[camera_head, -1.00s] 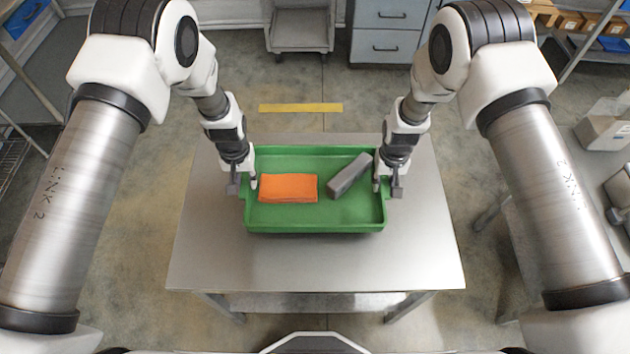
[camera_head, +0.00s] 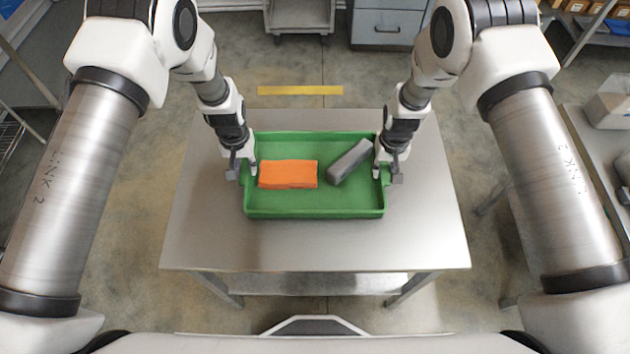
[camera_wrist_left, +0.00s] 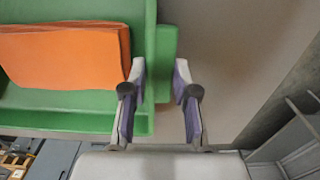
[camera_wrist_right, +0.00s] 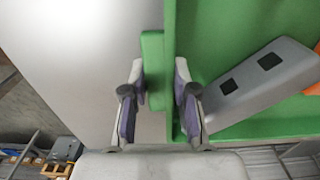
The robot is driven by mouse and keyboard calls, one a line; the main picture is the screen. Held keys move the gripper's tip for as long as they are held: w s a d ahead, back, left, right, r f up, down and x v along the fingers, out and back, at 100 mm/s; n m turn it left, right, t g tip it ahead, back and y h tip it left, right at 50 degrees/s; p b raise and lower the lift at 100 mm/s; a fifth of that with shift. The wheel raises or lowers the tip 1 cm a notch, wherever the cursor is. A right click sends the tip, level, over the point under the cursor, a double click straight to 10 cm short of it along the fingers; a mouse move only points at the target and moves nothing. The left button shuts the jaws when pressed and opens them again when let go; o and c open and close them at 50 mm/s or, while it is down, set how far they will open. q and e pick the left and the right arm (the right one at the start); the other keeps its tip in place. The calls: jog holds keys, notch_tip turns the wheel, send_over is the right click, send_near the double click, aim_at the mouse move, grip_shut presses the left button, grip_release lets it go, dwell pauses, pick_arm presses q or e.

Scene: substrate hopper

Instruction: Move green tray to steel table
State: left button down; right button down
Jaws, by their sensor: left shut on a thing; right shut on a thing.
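The green tray (camera_head: 320,205) is over the middle of the steel table (camera_head: 425,235) in the head view. I cannot tell whether it touches the top. An orange packet (camera_head: 288,174) lies in its left part, and a grey block (camera_head: 350,161) lies slanted at its right. My left gripper (camera_head: 243,171) is shut on the tray's left end tab (camera_wrist_left: 164,62). My right gripper (camera_head: 387,174) is shut on its right end tab (camera_wrist_right: 152,62). The tray looks about level.
A grey cart (camera_head: 300,15) and grey drawers (camera_head: 388,28) stand behind. Another table (camera_head: 595,150) is at the right edge, and shelving (camera_head: 25,60) is at the left. Bare tabletop surrounds the tray. A yellow floor stripe (camera_head: 300,90) lies behind the table.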

pick_arm(q)
jog(key=c, duration=0.9)
grip_release()
jog(key=shift+f+p, duration=0.15)
jog(key=shift+p, duration=0.15)
pick_arm(e)
jog(key=c, duration=0.9)
grip_release()
jog(key=shift+w+f, duration=0.1)
jog(key=shift+f, duration=0.05)
jog(key=shift+r, duration=0.2)
pick_arm(q)
notch_tip(320, 180, up, 12)
jog(key=shift+r, duration=0.1)
pick_arm(e)
notch_tip(320, 180, up, 12)
jog(key=shift+s+f, duration=0.15)
jog(key=shift+s, duration=0.05)
